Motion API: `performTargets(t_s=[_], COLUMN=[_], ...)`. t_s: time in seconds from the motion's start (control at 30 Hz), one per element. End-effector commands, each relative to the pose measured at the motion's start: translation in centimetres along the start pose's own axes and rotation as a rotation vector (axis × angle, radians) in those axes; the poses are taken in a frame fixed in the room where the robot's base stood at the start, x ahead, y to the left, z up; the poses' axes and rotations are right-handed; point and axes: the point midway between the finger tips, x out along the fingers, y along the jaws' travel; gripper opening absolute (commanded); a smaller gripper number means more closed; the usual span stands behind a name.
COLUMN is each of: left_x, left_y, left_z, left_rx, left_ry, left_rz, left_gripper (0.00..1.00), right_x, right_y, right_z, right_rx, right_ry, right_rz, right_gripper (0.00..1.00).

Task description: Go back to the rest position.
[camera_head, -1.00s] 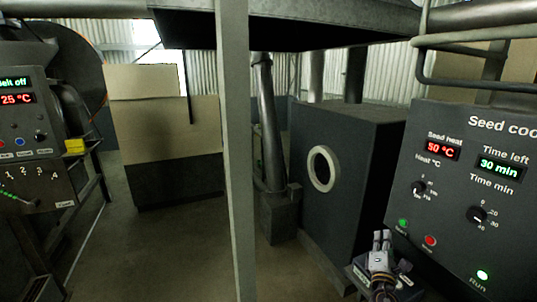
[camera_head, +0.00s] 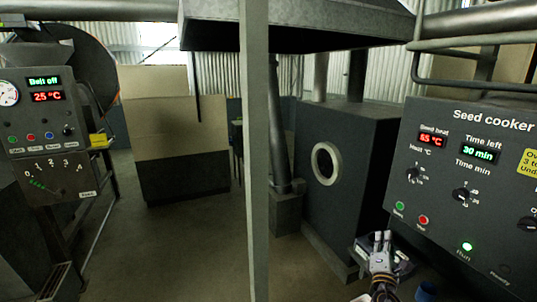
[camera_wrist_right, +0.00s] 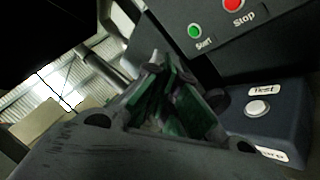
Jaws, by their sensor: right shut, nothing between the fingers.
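My right gripper (camera_head: 382,240) is at the lower right of the head view, pointing up, in front of the seed cooker panel (camera_head: 437,200). It is shut and empty, below and left of the green start button (camera_head: 399,206) and the red stop button (camera_head: 422,220). In the right wrist view the gripper (camera_wrist_right: 165,85) has its fingers together. The start button (camera_wrist_right: 194,31) and stop button (camera_wrist_right: 234,4) show beyond it, with a small box with a pale button (camera_wrist_right: 257,107) at its right. My left gripper is not in view.
A grey post (camera_head: 254,160) stands in the middle. A second control panel (camera_head: 45,110) is at the left. A dark cabinet with a round port (camera_head: 350,140) stands behind my right gripper. The cooker display reads 65 °C and 30 min. Bare floor (camera_head: 190,240) lies at centre left.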

Motion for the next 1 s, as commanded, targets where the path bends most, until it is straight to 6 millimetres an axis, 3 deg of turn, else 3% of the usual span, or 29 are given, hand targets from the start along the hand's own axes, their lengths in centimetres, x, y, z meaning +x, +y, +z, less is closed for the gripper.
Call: performTargets(t_s=[0.47, 0.7, 0.87, 1.0], left_x=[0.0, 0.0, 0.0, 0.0], left_y=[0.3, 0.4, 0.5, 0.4], left_z=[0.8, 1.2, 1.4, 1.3], left_rx=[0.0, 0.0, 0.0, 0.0], left_ry=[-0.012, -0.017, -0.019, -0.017], left_rz=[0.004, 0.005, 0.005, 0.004], left_gripper=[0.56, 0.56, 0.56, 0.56], right_x=[0.0, 0.0, -0.1, -0.5], right_y=[0.0, -0.3, -1.5, -3.7], right_z=[-0.1, -0.6, -1.6, -3.3], right_rx=[0.083, 0.232, 0.34, 0.464], right_ry=[0.005, 0.025, 0.046, 0.075], right_rz=[0.002, -0.015, -0.048, -0.106], right_gripper=[0.0, 0.0, 0.0, 0.0])
